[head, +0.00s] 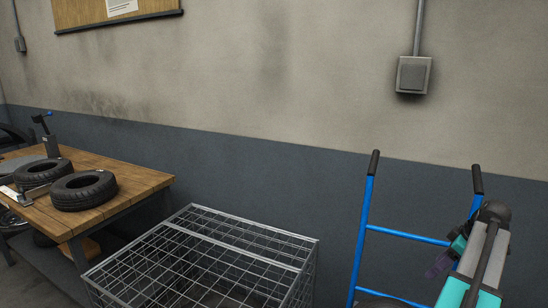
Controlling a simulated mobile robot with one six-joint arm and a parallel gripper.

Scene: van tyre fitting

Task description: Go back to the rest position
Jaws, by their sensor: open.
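My arm, with its teal and grey links, rises at the lower right of the head view, in front of the blue hand truck (366,232).
A wire mesh cage (243,239) stands at bottom centre. On the left, a wooden workbench (131,186) bears two black tyres (84,190) (43,172). A grey switch box (413,75) is on the wall (270,80) behind. Floor space is mostly out of view.

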